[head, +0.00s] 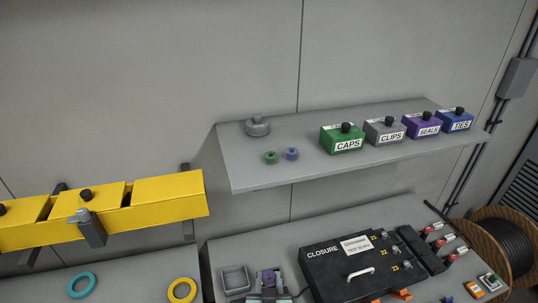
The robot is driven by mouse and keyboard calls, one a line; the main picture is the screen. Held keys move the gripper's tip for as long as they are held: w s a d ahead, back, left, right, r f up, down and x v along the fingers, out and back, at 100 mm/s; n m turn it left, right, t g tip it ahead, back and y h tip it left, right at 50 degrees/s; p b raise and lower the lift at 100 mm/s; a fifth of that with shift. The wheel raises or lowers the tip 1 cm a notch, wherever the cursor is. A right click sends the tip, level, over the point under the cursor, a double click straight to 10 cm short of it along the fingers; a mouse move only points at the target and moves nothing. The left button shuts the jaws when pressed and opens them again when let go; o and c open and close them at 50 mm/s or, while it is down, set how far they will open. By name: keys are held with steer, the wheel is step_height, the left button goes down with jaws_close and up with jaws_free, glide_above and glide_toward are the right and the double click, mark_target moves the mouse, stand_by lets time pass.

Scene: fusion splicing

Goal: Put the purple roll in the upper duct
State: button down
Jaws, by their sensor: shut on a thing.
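A yellow duct (168,198) runs along the wall at the left; it is the only duct I see, and I cannot tell whether it is the upper one. Black knobs stand on its lidded boxes, and a dark grey fitting (92,231) hangs on its front. A small bluish-purple ring (291,154) lies on the grey shelf beside a small green ring; I cannot tell if it is the purple roll. No larger purple roll shows among the rings on the bench. My gripper is not in view.
The shelf (245,178) holds a grey knobbed piece and bins marked CAPS, CLIPS, SEALS and TIES. On the bench below are a teal ring (82,286), a yellow ring (182,291), a grey tray (235,281), a small device with a purple top and a black CLOSURE case (335,275).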

steer(key=shift+r, duration=0.7)
steer(key=shift+s+p, duration=0.15)
steer(key=shift+p, duration=0.15)
steer(key=s+f, duration=0.3)
steer(key=s, duration=0.6)
steer(key=shift+s+f, duration=0.4)
